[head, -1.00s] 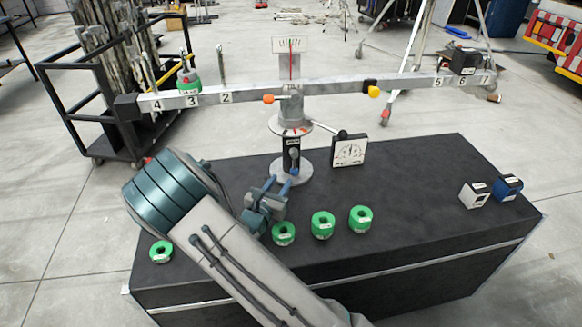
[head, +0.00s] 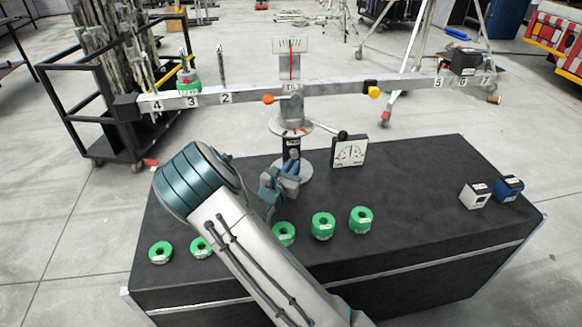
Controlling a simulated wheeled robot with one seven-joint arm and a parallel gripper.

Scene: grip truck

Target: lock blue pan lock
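The balance beam (head: 330,86) is carried on a grey column whose lower part is a dark post (head: 289,144) on a round base. A small blue-grey part (head: 293,156) shows at the front of this post. It may be the blue pan lock, but I cannot separate it clearly from my fingertips. My gripper (head: 290,165) is right at the post, just below and in front of that part. Its fingers overlap the post in the picture. Whether they are open, shut or touching the lock is too small to tell.
An orange knob (head: 268,99), a yellow knob (head: 374,92) and a black-ended lever (head: 342,135) stick out around the column. A dial plate (head: 350,151) stands right of the post. Several green weights line the black table's (head: 420,215) front; white (head: 474,196) and blue (head: 508,187) blocks sit right.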

